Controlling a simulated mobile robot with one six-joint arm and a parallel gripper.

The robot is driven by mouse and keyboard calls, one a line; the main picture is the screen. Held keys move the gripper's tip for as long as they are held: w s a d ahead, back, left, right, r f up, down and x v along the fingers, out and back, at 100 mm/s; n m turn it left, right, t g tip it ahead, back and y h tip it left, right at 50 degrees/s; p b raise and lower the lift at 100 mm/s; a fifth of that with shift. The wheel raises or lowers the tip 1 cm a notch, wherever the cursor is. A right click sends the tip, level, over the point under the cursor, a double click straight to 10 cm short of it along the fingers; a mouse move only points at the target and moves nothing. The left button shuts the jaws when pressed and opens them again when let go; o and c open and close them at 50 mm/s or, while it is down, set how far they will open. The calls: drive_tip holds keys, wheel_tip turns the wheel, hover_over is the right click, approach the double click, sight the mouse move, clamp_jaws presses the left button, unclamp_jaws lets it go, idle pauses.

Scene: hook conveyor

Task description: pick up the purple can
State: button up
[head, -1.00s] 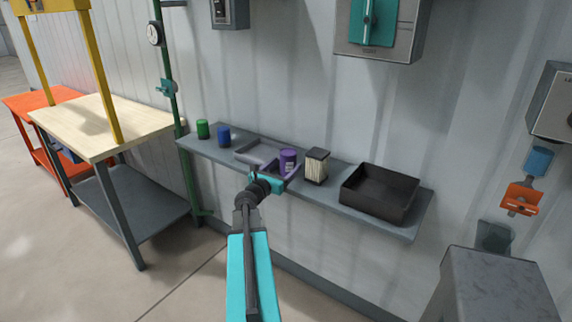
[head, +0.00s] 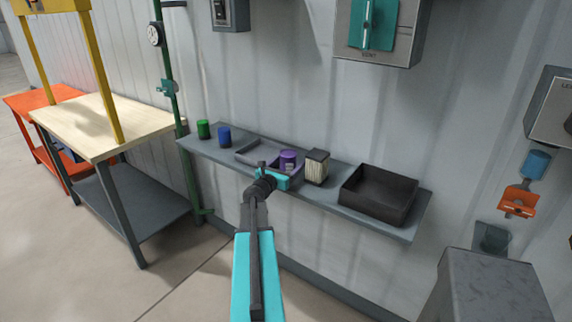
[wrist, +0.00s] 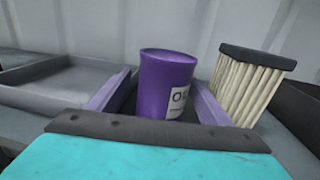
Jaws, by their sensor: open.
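The purple can (head: 288,156) stands upright on the grey wall shelf, at the right end of a shallow grey tray (head: 249,152). In the wrist view the purple can (wrist: 167,78) has a white label on its right side. My gripper (head: 283,169) is open at the shelf's front edge, close to the can. In the wrist view its two purple fingers flank the can, one on each side, with visible gaps. The can's lower part is hidden behind the gripper's dark front bar.
A pleated filter (head: 316,167) with a dark top stands just right of the can. A black open bin (head: 378,194) is further right on the shelf (head: 210,150). A blue can (head: 224,136) and a green can (head: 203,129) stand left of the tray. The wall is close behind.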

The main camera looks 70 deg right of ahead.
drive_tip(key=shift+s+d, duration=0.1)
drive_tip(key=shift+d, duration=0.8)
drive_tip(key=c, duration=1.5)
drive_tip(key=shift+a+r, duration=0.1)
drive_tip(key=shift+r, duration=0.1)
